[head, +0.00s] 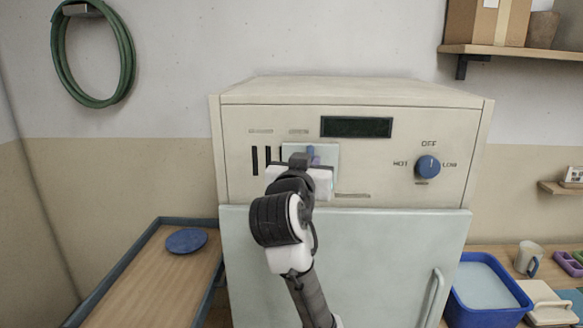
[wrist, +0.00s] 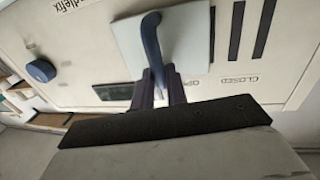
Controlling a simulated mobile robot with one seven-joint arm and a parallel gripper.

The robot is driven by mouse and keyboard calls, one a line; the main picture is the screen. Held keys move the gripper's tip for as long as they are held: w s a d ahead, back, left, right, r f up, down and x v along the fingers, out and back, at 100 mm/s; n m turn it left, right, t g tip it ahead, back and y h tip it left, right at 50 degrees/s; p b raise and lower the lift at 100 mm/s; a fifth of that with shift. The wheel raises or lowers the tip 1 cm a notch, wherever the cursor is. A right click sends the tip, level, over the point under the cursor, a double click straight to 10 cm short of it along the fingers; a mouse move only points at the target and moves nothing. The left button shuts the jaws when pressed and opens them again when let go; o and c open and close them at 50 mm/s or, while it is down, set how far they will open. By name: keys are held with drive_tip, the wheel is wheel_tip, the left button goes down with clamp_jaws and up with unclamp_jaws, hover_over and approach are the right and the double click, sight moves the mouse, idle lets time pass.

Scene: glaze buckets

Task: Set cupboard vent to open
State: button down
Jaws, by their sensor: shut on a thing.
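The vent is a pale sliding plate (head: 327,156) on the upper front of the cream cupboard (head: 237,125), with a blue handle (head: 311,151). In the wrist view, which is upside down, the plate (wrist: 192,45) and the curved blue handle (wrist: 152,42) show large. Black vent slots (wrist: 259,28) lie bare on the CLOSED label side; the plate sits by the partly hidden OPEN label. My gripper (wrist: 160,88) is shut on the handle. In the head view my gripper (head: 309,165) hides the plate's lower part.
A blue knob (head: 428,167) marked OFF, HOT and LOW and a dark display (head: 356,127) share the panel. The pale cupboard door (head: 380,255) is below. A tray table with a blue disc (head: 187,241) stands left. A blue tub (head: 487,290) and a mug (head: 528,258) stand right.

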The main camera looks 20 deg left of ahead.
drive_tip(key=shift+d, duration=0.2)
drive_tip(key=c, duration=1.4)
unclamp_jaws()
drive_tip(key=shift+w+d, duration=0.1)
drive_tip(key=shift+d, duration=0.05)
drive_tip(key=s+b, duration=0.3)
drive_tip(key=s, duration=1)
drive_tip(key=shift+s+d, duration=0.4)
drive_tip(key=shift+d, duration=0.05)
